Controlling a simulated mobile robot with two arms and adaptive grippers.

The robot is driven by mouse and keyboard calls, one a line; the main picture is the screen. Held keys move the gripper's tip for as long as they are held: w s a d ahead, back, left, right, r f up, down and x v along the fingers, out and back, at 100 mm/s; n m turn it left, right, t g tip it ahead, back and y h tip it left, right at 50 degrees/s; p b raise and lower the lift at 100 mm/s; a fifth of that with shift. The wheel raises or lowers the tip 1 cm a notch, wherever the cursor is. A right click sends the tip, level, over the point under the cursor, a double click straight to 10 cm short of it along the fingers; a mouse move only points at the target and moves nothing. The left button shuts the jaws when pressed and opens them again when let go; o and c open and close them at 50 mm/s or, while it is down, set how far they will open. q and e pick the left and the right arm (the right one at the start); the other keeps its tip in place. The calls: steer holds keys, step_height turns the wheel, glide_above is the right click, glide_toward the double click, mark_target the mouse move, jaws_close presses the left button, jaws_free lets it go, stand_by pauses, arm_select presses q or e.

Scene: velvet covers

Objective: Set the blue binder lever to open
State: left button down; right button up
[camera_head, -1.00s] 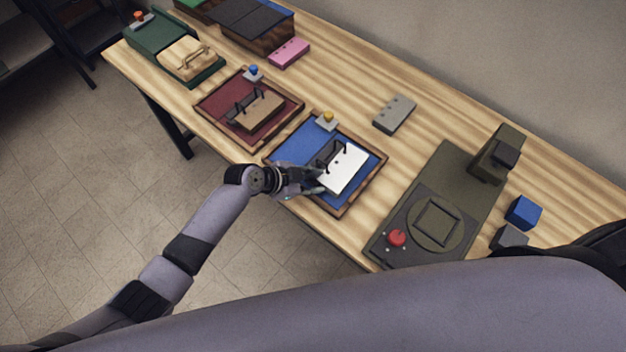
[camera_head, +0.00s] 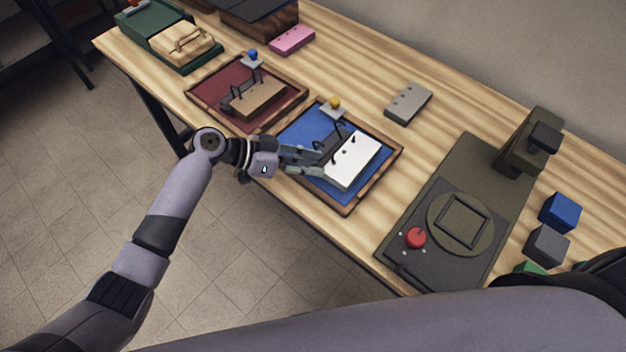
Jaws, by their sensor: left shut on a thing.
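The blue binder (camera_head: 304,125) lies open in a brown wooden frame on the table. Two dark rings stand near its middle. A white punched block of sheets (camera_head: 356,158) lies on its right part, with a dark grey piece beside it. A small lever with a yellow knob (camera_head: 334,103) is at its far edge. My left gripper (camera_head: 321,163) reaches over the near left side of the binder, shut at the white block's near left edge; the exact contact is partly hidden by the fingers. It is apart from the yellow-knobbed lever. My right gripper is out of view.
A red binder (camera_head: 225,88) with a blue-knobbed lever (camera_head: 253,56) lies to the left. A grey punched block (camera_head: 408,103) lies behind the blue binder. A dark olive machine (camera_head: 478,160) with a red knob stands right. Bare table lies between.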

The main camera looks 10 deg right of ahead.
arm_select(q)
steer(key=n+g+h+b, duration=0.1)
steer(key=b, duration=0.2)
steer(key=w+a+f+n+g+h+b, duration=0.1)
steer(key=b, duration=0.3)
steer(key=shift+f+h, duration=0.1)
steer(key=shift+h, duration=0.2)
steer(key=shift+w+a+n+b, duration=0.1)
steer(key=shift+n+b, duration=0.2)
steer(key=shift+b, duration=0.2)
steer(key=c, duration=1.6)
jaws_free()
steer(key=shift+h, duration=0.3)
steer(key=o, duration=0.3)
steer(key=shift+r, duration=0.35)
steer(key=shift+w+r, duration=0.1)
